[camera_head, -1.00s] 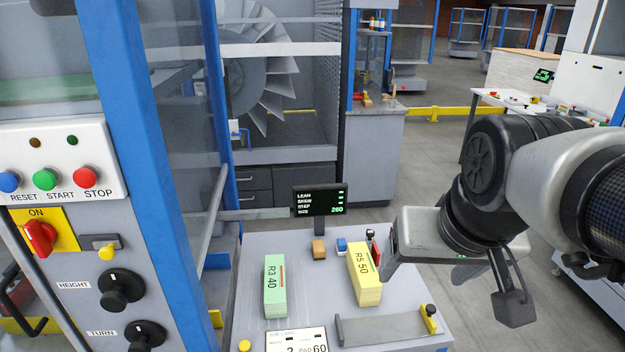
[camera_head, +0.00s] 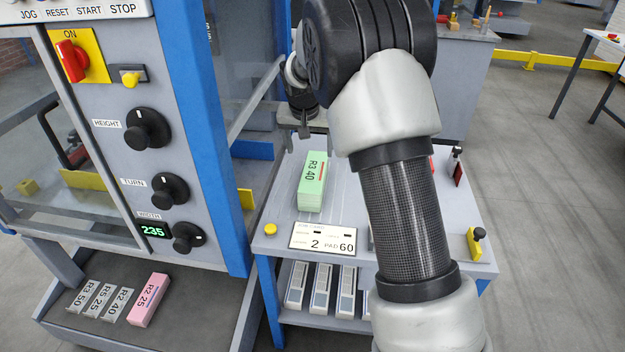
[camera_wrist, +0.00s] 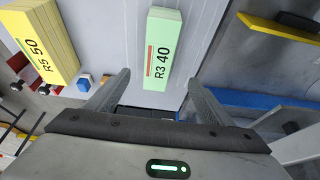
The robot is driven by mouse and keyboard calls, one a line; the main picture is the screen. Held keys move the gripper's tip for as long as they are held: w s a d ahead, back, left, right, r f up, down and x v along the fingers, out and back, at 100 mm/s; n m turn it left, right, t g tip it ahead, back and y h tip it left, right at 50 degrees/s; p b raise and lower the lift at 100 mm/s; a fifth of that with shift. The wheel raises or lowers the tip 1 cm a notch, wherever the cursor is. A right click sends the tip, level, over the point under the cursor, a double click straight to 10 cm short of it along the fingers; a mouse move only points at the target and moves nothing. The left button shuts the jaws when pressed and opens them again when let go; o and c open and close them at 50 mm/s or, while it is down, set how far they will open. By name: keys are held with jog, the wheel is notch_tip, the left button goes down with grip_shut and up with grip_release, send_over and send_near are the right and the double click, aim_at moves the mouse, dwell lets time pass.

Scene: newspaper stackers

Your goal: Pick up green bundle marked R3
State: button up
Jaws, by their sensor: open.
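The green bundle marked R3 40 (camera_head: 313,181) lies on the grey side table (camera_head: 268,243), to the left of my arm in the head view. In the wrist view the green bundle (camera_wrist: 163,48) is at upper centre, beyond the fingertips. My gripper (camera_wrist: 165,78) is open and empty, its two fingers apart with the bundle's near end in line with the gap. In the head view my arm hides part of the table, and the gripper itself is mostly hidden behind the arm links.
A yellow bundle marked R5 50 (camera_wrist: 45,48) lies left of the green one in the wrist view. A pink R2 25 bundle (camera_head: 149,300) lies on the lower-left shelf. A job card (camera_head: 322,238) and yellow button (camera_head: 270,230) sit in front. The blue machine post (camera_head: 205,140) stands close at left.

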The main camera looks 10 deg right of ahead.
jog(key=b, duration=0.1)
send_near(314, 170)
jog(key=x, duration=0.4)
jog(key=shift+s+a+f, duration=0.15)
jog(key=shift+a+f, duration=0.05)
jog(key=shift+f, duration=0.25)
jog(key=shift+d+b+x, duration=0.1)
jog(key=shift+b+x, duration=0.2)
jog(key=shift+x, duration=1.25)
jog(key=shift+d+b+x, duration=0.15)
jog(key=shift+b+x, duration=0.15)
jog(key=shift+x, duration=1.3)
jog(key=shift+r, duration=0.15)
jog(key=c, duration=1.7)
jog(key=shift+r, duration=0.15)
grip_shut()
